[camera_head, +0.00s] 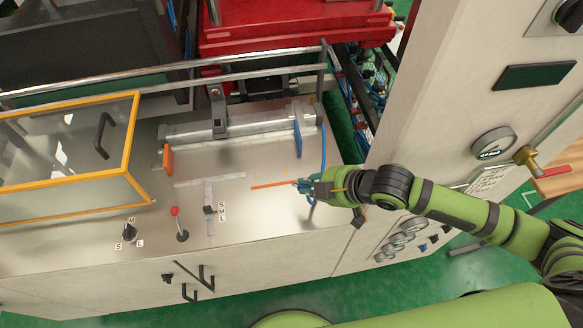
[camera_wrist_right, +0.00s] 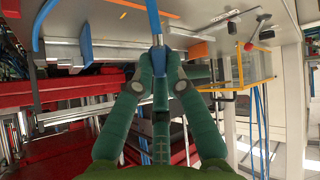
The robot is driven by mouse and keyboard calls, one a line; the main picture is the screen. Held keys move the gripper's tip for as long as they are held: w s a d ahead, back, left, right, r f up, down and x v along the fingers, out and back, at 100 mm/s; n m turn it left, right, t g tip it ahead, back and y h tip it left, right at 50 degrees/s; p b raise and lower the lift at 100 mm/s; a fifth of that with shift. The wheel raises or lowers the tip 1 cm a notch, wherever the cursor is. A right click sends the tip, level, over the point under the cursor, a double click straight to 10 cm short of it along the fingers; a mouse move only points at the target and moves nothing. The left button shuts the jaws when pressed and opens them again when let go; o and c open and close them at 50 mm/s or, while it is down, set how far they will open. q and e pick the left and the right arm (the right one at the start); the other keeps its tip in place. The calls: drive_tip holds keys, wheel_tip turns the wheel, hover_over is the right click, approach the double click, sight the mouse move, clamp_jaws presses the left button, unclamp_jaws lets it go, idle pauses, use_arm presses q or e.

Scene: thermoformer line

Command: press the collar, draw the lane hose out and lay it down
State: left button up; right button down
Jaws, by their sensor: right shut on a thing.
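The blue lane hose (camera_head: 323,148) hangs in a curve by the right end of the metal cylinder unit on the machine deck. My right gripper (camera_head: 305,186) is over the deck's right part, with its fingers shut on the blue hose. In the right wrist view the hose (camera_wrist_right: 153,18) runs down from the top edge to between the closed fingertips (camera_wrist_right: 158,60). The collar is too small or hidden to make out, and I cannot tell whether the hose end is in a fitting. My left gripper is not in view.
An orange strip (camera_head: 275,184) lies on the deck left of my right gripper. A blue block (camera_head: 298,139) and an orange block (camera_head: 167,158) stand at the cylinder's ends. A red-knobbed lever (camera_head: 175,212) and a yellow-framed guard (camera_head: 130,150) are further left. A tall cabinet (camera_head: 440,100) stands right.

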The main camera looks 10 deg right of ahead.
drive_tip(key=shift+n+h, duration=0.3)
drive_tip(key=d, duration=0.1)
drive_tip(key=d+f, duration=0.2)
drive_tip(key=shift+d+f, duration=0.25)
drive_tip(key=shift+d, duration=0.15)
wheel_tip(320, 180, down, 3)
drive_tip(key=shift+r, duration=0.2)
use_arm(q)
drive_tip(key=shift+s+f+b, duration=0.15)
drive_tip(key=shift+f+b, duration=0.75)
drive_tip(key=shift+b, duration=0.4)
use_arm(e)
drive_tip(key=shift+f, duration=0.95)
drive_tip(key=c, duration=1.2)
unclamp_jaws()
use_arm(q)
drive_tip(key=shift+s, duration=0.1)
